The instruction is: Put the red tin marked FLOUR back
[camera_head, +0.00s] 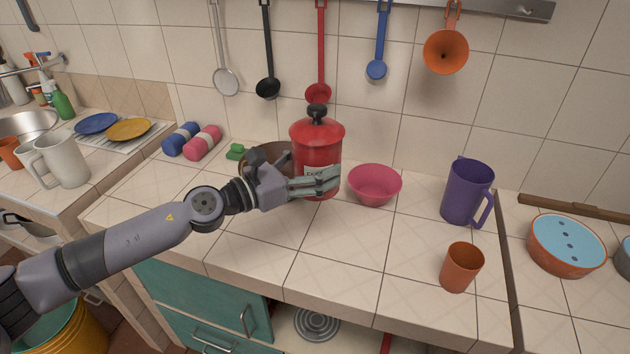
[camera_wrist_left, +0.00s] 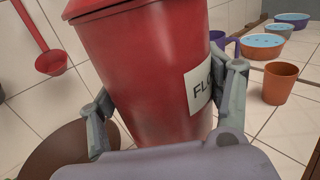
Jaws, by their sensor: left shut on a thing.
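The red tin (camera_head: 318,150) has a black knob on its lid and a pale FLOUR label. It stands about upright over the back part of the tiled counter (camera_head: 270,237). My left gripper (camera_head: 318,184) is shut around the lower part of the tin. In the left wrist view the tin (camera_wrist_left: 145,70) fills the middle, with a finger on each side and the label partly behind the right finger. I cannot tell whether its base touches the counter. My right gripper is not in view.
A pink bowl (camera_head: 374,185) is close right of the tin, and a brown bowl (camera_head: 268,158) is close behind left. A purple pitcher (camera_head: 467,191) and an orange cup (camera_head: 461,267) stand farther right. Utensils hang on the wall above. The front middle counter is clear.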

